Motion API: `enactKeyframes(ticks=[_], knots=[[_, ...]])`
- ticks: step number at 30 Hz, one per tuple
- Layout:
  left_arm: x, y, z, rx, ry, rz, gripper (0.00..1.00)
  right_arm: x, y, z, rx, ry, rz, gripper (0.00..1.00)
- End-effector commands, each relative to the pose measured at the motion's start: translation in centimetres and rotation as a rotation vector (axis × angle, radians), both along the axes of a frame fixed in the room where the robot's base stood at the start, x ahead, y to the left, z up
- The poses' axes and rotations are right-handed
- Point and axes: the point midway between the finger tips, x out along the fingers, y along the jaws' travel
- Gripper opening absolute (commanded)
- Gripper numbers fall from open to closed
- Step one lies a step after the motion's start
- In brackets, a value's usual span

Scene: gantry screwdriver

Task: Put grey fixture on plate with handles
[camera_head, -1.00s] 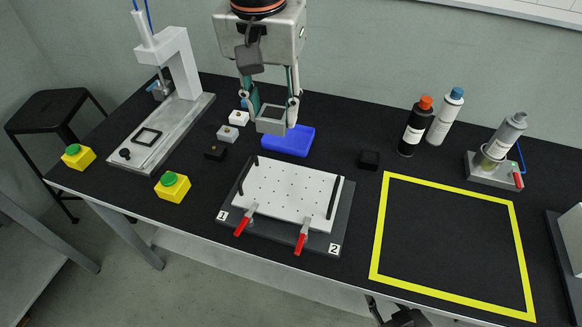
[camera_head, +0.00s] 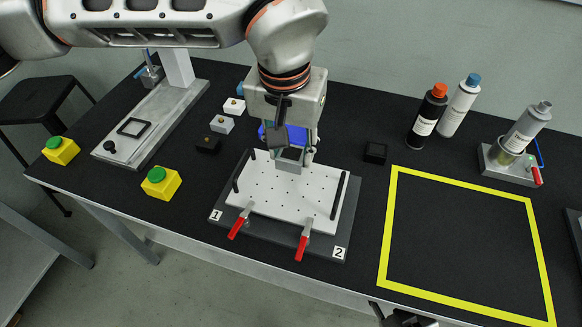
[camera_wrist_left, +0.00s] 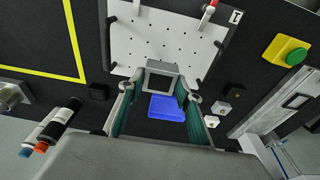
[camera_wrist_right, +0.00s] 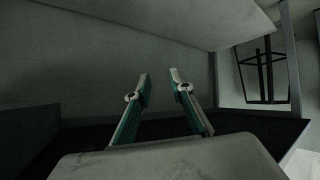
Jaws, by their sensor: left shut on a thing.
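The grey fixture (camera_head: 289,166), a small square block with a dark recess, is held between the fingers of my left gripper (camera_head: 291,157). It is over the back edge of the white plate (camera_head: 285,195), which has two black bar handles. I cannot tell whether it touches the plate. In the left wrist view the fixture (camera_wrist_left: 163,67) sits between the fingertips and overlaps the edge of the plate (camera_wrist_left: 150,35). My right gripper (camera_wrist_right: 160,77) shows only in its own wrist view, with its fingers apart and nothing between them.
The plate lies on a dark base with two red-handled clamps (camera_head: 303,247). A blue block (camera_head: 297,135) lies behind, partly hidden by my left gripper. A black block (camera_head: 375,152) stands right of it. Small blocks (camera_head: 222,124) stand to the left. The yellow-framed area (camera_head: 393,230) is empty.

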Motion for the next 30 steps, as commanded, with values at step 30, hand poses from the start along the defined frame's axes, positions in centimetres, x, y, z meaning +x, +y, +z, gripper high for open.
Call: enactKeyframes(ticks=[30], knots=[[0.0, 0.0, -6.2, -0.001, -0.003, -0.001, 0.47, 0.2, 0.3, -0.1, 0.006, -0.003, 0.004, 0.22]])
